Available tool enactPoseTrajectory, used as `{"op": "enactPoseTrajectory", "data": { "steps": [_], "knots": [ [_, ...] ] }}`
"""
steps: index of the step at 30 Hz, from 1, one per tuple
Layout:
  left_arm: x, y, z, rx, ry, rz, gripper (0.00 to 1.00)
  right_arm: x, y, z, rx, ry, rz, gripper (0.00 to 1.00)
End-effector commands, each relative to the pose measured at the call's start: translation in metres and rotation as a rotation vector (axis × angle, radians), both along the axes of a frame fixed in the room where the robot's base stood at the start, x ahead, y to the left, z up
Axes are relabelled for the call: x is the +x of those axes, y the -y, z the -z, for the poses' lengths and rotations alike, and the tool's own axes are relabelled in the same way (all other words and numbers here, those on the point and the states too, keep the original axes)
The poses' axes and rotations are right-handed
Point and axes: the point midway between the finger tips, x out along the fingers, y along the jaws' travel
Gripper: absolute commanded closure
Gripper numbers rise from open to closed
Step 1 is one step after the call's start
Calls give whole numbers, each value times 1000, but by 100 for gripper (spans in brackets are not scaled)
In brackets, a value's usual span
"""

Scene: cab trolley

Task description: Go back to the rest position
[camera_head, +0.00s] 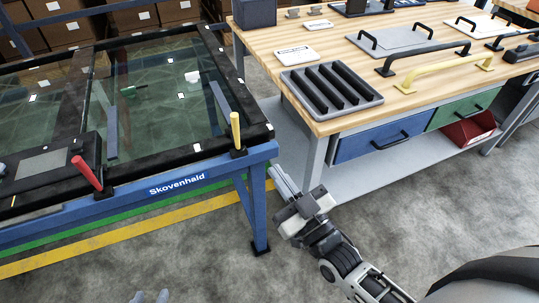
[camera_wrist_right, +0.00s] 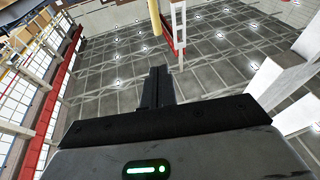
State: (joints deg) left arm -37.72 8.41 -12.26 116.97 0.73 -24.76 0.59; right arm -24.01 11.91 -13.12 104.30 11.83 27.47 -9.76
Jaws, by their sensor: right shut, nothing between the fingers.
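My right gripper (camera_head: 280,179) hangs in free space in the gap between the blue-framed glass table and the wooden workbench, its fingers pointing up in the picture. In the right wrist view the fingers (camera_wrist_right: 158,88) are together with nothing between them. Only the grey fingertips of my left gripper (camera_head: 151,297) show at the bottom edge of the head view. They stand apart with floor between them, and the rest of that arm is out of view.
The blue-framed table (camera_head: 177,184) has a yellow handle (camera_head: 235,130) and a red handle (camera_head: 87,173) on its near edge. The workbench (camera_head: 350,122) carries a slotted grey tray (camera_head: 364,107) and several handles. Bare floor (camera_head: 225,275) lies in front.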

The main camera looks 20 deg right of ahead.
Motion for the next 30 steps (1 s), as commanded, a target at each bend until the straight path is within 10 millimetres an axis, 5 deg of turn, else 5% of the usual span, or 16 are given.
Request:
{"op": "enactPoseTrajectory", "data": {
  "steps": [8,15,21,30],
  "knots": [
    [-3,0,3,2,-9,1,64,-4,-5,13,-9,-77,-13,100],
    [-4,0,4,2,-11,1,64,-46,-22,88,-75,-558,-54,100],
    [-4,0,4,2,-11,2,64,-89,-19,128,-115,-854,-39,100],
    [-3,0,3,1,-7,1,64,-97,-18,135,-123,-909,-33,100]
  ]
}}
